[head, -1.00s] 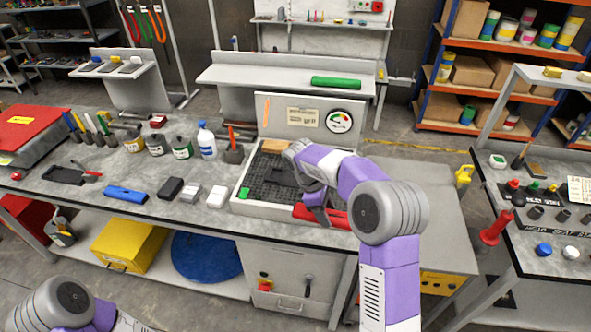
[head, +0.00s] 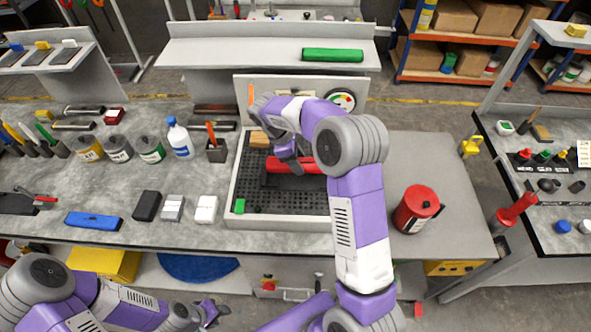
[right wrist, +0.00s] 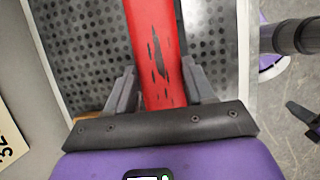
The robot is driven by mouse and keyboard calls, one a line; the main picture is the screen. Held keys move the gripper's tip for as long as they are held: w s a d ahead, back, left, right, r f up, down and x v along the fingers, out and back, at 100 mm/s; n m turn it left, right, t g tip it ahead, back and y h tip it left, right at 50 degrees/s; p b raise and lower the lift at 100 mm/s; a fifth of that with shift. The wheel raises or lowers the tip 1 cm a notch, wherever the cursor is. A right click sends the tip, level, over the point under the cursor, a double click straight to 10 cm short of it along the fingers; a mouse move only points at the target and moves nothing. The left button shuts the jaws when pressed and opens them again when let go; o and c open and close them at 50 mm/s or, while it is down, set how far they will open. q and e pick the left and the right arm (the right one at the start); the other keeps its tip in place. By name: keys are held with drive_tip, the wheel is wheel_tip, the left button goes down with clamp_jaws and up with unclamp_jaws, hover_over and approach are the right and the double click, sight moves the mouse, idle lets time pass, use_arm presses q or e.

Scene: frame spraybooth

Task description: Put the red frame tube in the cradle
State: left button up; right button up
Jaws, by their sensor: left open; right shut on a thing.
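The red frame tube (head: 306,168) is held over the middle of the booth tray. My right gripper (head: 288,165) is shut on it. In the right wrist view the tube (right wrist: 156,45) runs away between the two fingers (right wrist: 160,92) and has dark scuff marks. A dark, low fixture, which may be the cradle, sits on the perforated floor under the tube. The tube and my arm hide much of it, and I cannot tell whether the tube touches it. My left gripper (head: 210,314) is open and empty, low in front of the bench.
The tray (head: 233,200) has a pale rim and a back panel with a gauge. A green tube (head: 333,55) lies on the rear bench.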

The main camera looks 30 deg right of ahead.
sight(297, 179)
wheel_tip(297, 179, down, 5)
drive_tip(key=shift+f, duration=0.15)
drive_tip(key=shift+w+f, duration=0.15)
drive_tip(key=shift+f, duration=0.05)
drive_tip(key=shift+f, duration=0.15)
drive_tip(key=o, duration=1.3)
